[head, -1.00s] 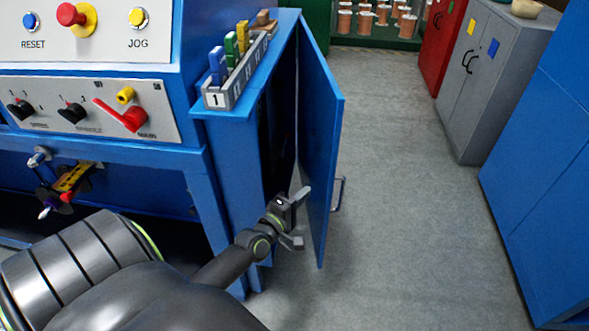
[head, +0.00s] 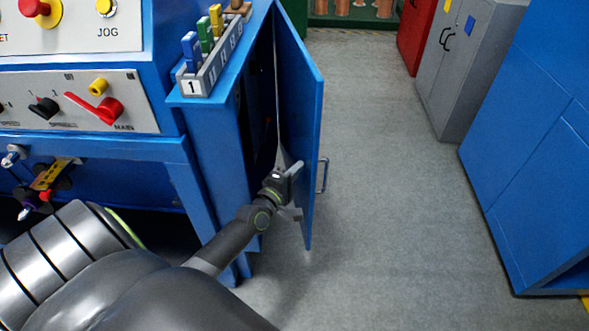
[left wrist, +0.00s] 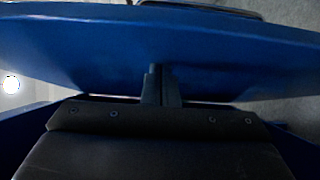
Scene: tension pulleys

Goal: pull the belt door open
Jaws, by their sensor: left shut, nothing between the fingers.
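The blue belt door (head: 302,120) hangs partly open on the side of the blue machine, with a dark gap between it and the cabinet. Its handle (head: 322,175) is on the outer face. My left gripper (head: 289,183) is at the door's inner side, low in the gap. In the left wrist view the door (left wrist: 190,50) spans the picture, and my shut, empty fingers (left wrist: 157,85) point at its inner face. They seem to touch it, but contact is not certain. My right gripper is not in view.
A numbered rack (head: 215,60) with coloured pieces stands on the cabinet top. The grey floor (head: 385,170) right of the door is clear. A grey cabinet (head: 465,70) and a large blue unit (head: 530,150) stand farther right.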

